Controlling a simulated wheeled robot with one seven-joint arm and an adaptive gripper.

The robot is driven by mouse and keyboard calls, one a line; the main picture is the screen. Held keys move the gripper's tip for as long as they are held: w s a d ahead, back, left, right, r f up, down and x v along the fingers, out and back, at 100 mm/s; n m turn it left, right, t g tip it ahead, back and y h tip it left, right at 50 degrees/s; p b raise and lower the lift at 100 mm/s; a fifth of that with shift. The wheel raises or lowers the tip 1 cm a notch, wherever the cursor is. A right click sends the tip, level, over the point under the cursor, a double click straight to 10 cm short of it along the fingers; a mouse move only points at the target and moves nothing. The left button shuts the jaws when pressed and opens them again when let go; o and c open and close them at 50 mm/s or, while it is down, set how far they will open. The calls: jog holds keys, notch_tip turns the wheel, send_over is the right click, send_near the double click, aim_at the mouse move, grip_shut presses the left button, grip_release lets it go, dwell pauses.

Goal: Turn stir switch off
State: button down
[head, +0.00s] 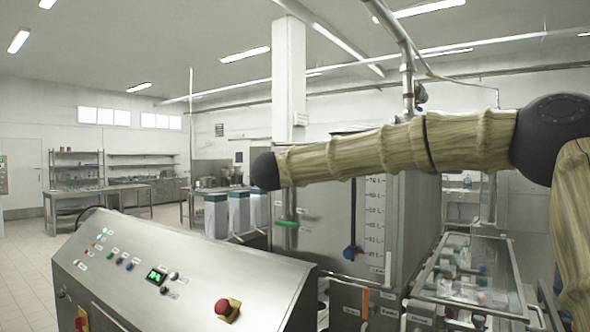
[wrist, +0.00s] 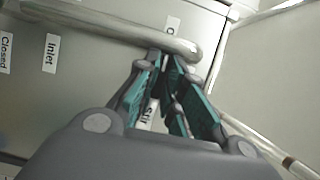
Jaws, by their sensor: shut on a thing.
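My gripper (wrist: 168,66) shows in the wrist view, its teal-padded fingers closed around a small dark part just above the Stir label (wrist: 147,116). That part, by its label the stir switch, is almost wholly hidden between the fingers, so its position cannot be read. The label is partly covered by the finger too. A further label (wrist: 172,25), cut short by a bar, sits above the fingertips. In the head view my arm crosses the right half, and neither my gripper nor the stir switch can be made out.
A bent metal bar (wrist: 130,35) runs close above my fingertips. Inlet (wrist: 51,48) and Closed (wrist: 5,53) labels are at left. In the head view a sloped control console (head: 180,265) with a red stop button (head: 223,306) stands in front of a steel tank (head: 330,235).

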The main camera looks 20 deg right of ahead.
jog(key=c, duration=1.8)
grip_release()
jog(key=shift+a, duration=0.2)
jog(key=shift+c, duration=0.2)
jog(key=o, duration=0.3)
jog(key=shift+a, duration=0.3)
jog(key=v, duration=1.1)
jog(key=shift+s, duration=0.5)
